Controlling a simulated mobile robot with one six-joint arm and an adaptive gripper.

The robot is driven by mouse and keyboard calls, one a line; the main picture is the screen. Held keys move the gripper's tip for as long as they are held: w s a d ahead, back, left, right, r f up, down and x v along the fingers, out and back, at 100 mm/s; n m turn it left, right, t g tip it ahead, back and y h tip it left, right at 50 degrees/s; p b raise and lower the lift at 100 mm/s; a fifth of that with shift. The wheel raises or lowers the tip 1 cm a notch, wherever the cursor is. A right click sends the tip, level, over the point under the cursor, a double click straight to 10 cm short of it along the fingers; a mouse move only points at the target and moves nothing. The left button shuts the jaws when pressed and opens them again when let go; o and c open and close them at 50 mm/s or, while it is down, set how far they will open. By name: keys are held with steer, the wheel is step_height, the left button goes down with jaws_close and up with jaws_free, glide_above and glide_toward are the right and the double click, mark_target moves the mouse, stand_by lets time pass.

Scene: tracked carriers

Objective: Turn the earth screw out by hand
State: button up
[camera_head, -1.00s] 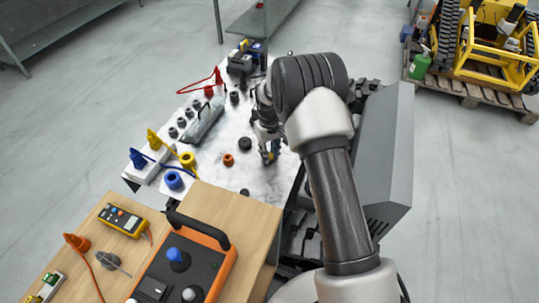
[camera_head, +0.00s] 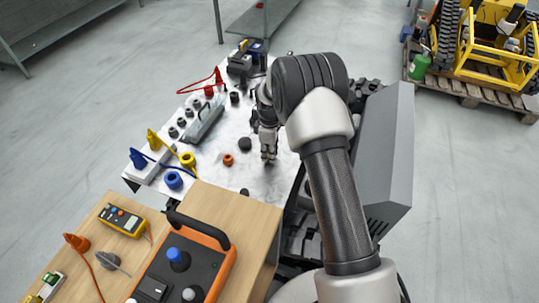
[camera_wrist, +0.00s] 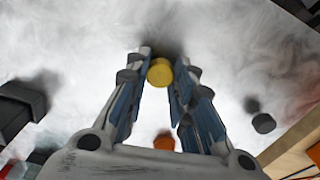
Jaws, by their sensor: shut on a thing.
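The earth screw (camera_wrist: 160,72) shows in the wrist view as a round yellow head between my fingertips. My gripper (camera_wrist: 159,76) is shut on it, with a blue-lined finger on either side. In the head view my gripper (camera_head: 268,156) points down at the right part of the pale bench plate (camera_head: 210,148). The screw is hidden behind the fingers there. Whether its lower end is still in the plate cannot be told.
An orange ring (camera_head: 228,160) and black knobs (camera_head: 245,143) stand left of my gripper. Blue (camera_head: 173,180) and yellow (camera_head: 187,160) parts are farther left. A wooden table with an orange-edged control box (camera_head: 182,262) is nearer. Grey housing stands right.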

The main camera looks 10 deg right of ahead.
steer(key=n, duration=0.4)
steer(key=shift+n, duration=0.3)
steer(key=n, duration=0.5)
steer(key=o, duration=0.9)
